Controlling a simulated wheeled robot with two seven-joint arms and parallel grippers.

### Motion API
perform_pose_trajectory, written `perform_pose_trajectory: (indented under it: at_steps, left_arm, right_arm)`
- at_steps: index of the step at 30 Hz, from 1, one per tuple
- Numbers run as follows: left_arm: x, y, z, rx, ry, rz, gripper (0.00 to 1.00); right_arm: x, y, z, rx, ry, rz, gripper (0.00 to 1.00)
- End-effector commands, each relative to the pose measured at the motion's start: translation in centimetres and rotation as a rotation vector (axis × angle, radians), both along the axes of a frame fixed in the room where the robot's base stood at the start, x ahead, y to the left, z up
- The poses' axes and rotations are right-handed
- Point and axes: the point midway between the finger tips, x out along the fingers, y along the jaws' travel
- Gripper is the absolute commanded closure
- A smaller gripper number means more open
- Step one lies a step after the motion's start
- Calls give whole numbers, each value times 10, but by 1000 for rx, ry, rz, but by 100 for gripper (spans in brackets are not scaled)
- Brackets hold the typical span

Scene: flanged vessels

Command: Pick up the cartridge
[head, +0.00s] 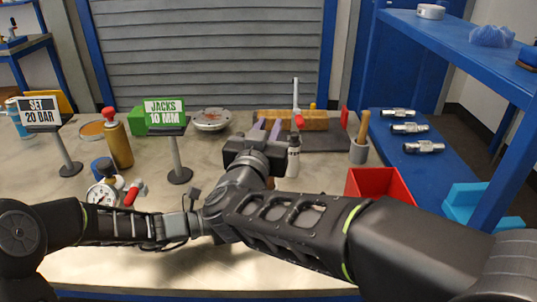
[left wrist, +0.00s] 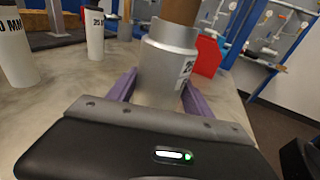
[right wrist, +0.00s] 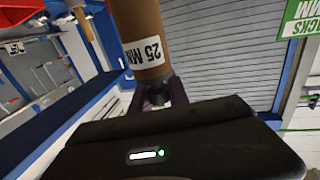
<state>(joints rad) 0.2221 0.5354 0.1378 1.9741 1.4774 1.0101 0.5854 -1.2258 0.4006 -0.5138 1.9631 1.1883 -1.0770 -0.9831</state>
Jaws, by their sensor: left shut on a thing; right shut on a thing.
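A brown cartridge (right wrist: 138,25) with a white "25 MM" label shows in the right wrist view. My right gripper (right wrist: 160,92) is shut at its label end, around a dark stem. In the head view my right gripper (head: 267,127) points away from me over the table, hiding the cartridge. My left gripper (left wrist: 157,92) is shut on a grey metal sleeve (left wrist: 163,72) with a white label. A brown shaft (left wrist: 181,11) rises from the sleeve's top; I cannot tell how deep it sits. My right arm hides the left gripper and sleeve in the head view.
A red bin (head: 378,187) stands right of my right gripper. A white bottle (head: 293,160) and a grey cup (head: 359,152) with a brown rod stand nearby. Sign stands (head: 176,150) and a gauge (head: 104,192) are on the left. A blue shelf (head: 425,160) borders the right.

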Motion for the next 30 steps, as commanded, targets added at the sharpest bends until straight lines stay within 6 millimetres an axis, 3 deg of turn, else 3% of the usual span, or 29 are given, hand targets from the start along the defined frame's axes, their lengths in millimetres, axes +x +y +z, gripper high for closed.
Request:
perform_pose_trajectory:
  at_steps: [3, 10, 30]
  left_arm:
    - [0, 0, 0, 0, 0, -1, 73]
    - [0, 0, 0, 0, 0, -1, 73]
    - [0, 0, 0, 0, 0, -1, 73]
  right_arm:
    - [0, -1, 31, 5, -3, 0, 100]
    - [0, 0, 64, 1, 0, 0, 100]
    - [0, 0, 69, -1, 0, 0, 100]
